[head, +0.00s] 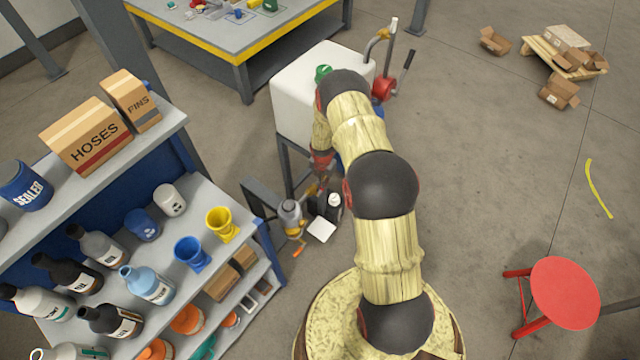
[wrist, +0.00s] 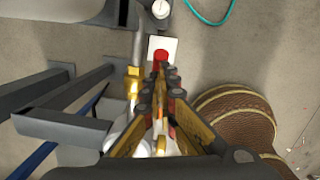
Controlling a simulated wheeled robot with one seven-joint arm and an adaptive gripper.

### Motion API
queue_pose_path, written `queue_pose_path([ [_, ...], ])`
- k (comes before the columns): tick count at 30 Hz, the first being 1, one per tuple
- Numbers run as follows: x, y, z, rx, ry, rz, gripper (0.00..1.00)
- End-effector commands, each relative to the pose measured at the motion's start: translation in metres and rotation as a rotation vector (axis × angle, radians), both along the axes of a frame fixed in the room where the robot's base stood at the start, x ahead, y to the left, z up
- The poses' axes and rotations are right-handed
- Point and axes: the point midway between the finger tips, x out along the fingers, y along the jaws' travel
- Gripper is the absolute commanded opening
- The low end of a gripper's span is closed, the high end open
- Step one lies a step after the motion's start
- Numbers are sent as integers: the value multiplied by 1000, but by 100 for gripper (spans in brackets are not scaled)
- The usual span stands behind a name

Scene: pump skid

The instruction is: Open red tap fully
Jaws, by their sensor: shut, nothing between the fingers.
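A small red piece (wrist: 160,55), likely the red tap, shows in the wrist view against a white square plate (wrist: 172,43). My gripper (wrist: 160,78) is shut and empty, with its fingertips just below the red piece in that picture. I cannot tell whether they touch it. A brass fitting (wrist: 133,84) on a grey pipe (wrist: 138,48) stands left of the fingers. In the head view my gripper (head: 319,190) is small and dark, beside the tank stand, and the red piece cannot be made out there.
The white tank (head: 295,100) stands on a grey frame, with a red hand pump (head: 383,87) behind my arm. A grey cylinder (head: 290,214) and the white plate (head: 321,229) are low near my gripper. A loaded shelf is at left; a red stool (head: 565,292) is at right.

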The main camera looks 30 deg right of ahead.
Motion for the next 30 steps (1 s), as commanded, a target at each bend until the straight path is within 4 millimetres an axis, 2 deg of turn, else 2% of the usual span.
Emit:
queue_pose_path([
  [12,8,-23,-15,0,0,-1,0],
  [30,11,-30,-20,0,0,1,0],
])
